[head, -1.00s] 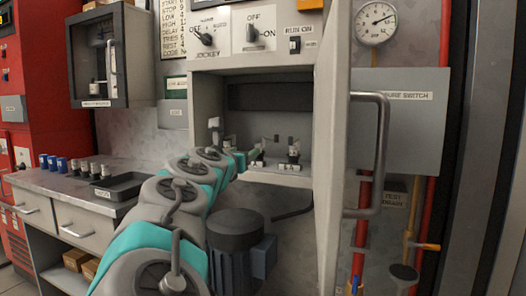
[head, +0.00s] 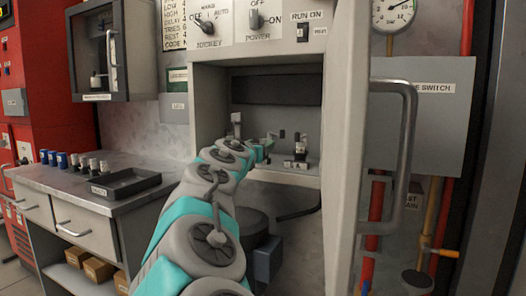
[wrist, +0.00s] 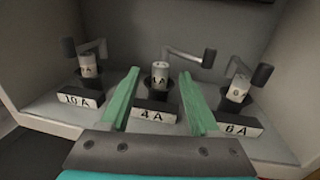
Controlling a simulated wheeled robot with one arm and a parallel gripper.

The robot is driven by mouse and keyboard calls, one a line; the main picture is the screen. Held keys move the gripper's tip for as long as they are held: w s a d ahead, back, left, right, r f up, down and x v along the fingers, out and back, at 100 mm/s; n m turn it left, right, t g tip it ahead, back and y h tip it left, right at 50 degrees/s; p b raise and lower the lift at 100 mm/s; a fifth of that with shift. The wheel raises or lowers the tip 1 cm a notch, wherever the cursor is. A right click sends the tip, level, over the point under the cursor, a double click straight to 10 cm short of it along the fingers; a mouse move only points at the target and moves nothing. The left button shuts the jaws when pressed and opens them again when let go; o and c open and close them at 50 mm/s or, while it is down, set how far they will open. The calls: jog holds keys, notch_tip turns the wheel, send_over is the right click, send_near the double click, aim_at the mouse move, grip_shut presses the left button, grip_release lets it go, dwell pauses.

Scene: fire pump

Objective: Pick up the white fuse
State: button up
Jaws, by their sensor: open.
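In the wrist view, three white fuses stand in black holders labelled 10A, 4A and 6A: the left fuse (wrist: 88,66), the middle fuse (wrist: 159,75) and the right fuse (wrist: 238,88). Each has a grey lever with a dark knob beside it. My gripper (wrist: 161,82) is open and empty, its green fingers to either side of the middle fuse in the picture, with no visible contact. In the head view my gripper (head: 264,149) is inside the open cabinet; a fuse holder (head: 300,150) shows to its right, and the others are partly hidden.
The open cabinet door (head: 343,150) with its handle stands close on the right of my arm. At left, several blue and white fuses (head: 93,164) stand on the bench beside a dark tray (head: 126,183). A dark motor (head: 255,235) sits below the cabinet.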

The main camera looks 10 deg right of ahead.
jog(key=shift+x, duration=0.8)
grip_shut()
